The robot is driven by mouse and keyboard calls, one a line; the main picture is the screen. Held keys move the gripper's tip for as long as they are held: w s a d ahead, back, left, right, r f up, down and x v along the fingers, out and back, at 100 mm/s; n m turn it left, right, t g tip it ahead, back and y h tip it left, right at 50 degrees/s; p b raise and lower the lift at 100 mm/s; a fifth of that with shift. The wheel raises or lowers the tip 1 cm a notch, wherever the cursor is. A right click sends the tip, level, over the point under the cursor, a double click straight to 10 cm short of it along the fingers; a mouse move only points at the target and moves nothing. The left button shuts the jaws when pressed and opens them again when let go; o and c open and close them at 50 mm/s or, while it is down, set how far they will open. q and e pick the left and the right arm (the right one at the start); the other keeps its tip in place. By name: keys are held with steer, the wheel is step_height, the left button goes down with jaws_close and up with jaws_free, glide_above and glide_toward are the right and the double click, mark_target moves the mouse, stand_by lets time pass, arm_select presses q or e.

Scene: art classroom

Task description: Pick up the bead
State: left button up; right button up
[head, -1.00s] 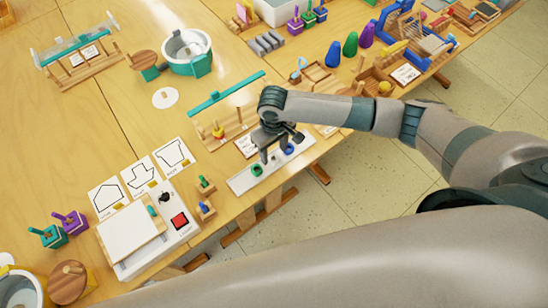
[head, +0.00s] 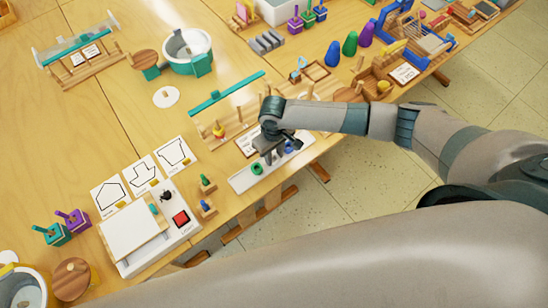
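A white tray (head: 243,181) lies along the table's front edge. A green ring-like piece (head: 257,168) sits on it, and a blue round piece (head: 289,147) sits further right. A small red and yellow bead-like piece (head: 218,131) is at the wooden rack behind; I cannot tell which piece is the bead. My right gripper (head: 274,157) points down over the tray, between the green and blue pieces and close to the blue one. Its fingers look near each other; whether they hold anything is hidden. My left gripper is out of view.
A wooden rack with a teal bar (head: 226,94) stands just behind the tray. Coloured cones (head: 350,43) stand further right. The floor (head: 345,200) is clear.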

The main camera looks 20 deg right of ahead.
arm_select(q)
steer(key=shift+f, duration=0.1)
arm_select(e)
steer(key=shift+r, duration=0.1)
